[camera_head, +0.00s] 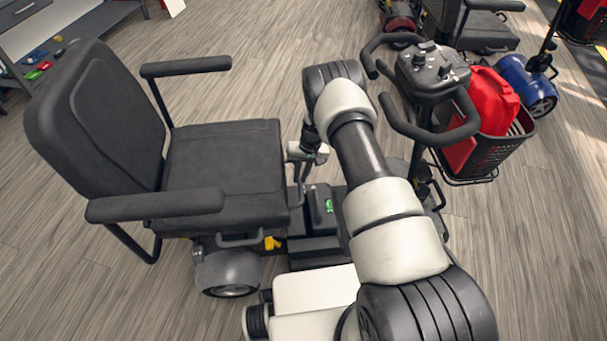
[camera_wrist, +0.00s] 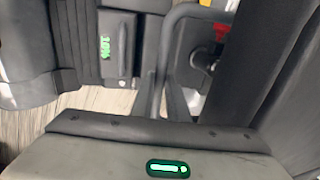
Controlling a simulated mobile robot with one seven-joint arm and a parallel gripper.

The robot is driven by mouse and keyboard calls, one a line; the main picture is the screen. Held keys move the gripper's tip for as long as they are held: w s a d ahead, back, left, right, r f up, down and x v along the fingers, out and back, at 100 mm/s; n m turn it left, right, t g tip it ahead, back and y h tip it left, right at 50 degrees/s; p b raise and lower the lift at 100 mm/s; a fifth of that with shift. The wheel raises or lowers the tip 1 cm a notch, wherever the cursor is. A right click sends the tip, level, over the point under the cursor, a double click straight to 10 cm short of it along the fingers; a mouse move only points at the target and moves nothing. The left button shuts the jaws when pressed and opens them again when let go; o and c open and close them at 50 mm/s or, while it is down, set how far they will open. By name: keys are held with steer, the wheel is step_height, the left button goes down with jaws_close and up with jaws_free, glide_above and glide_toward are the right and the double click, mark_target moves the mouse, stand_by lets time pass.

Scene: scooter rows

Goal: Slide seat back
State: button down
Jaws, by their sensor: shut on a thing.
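The black padded seat (camera_head: 225,160) of a mobility scooter faces right in the head view, with its backrest (camera_head: 100,120) at left and two armrests. My gripper (camera_head: 300,178) is at the front edge of the seat, low down, partly hidden by my wrist. It is shut on what looks like the grey loop handle (camera_head: 297,197) at the seat's front. In the wrist view the handle (camera_wrist: 170,35) runs down towards my fingers; the exact contact is hard to see. A yellow lever (camera_head: 272,243) sits under the seat's near side, beside a second grey loop (camera_head: 240,241).
A battery box with a green mark (camera_head: 328,205) is below the gripper. Wooden floor (camera_head: 270,45) is clear behind the seat.

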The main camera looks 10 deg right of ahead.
steer(key=c, duration=1.7)
jaws_free()
steer(key=shift+a, duration=0.5)
steer(key=shift+d, duration=0.1)
steer(key=d+r+p, duration=0.1)
steer(key=r, duration=0.4)
steer(key=d+r+p, duration=0.1)
steer(key=r, duration=0.5)
steer(key=d+r+p, duration=0.1)
steer(key=r, duration=0.5)
steer(key=shift+d+r+p, duration=0.1)
steer(key=shift+d+p, duration=0.15)
steer(key=shift+p, duration=0.1)
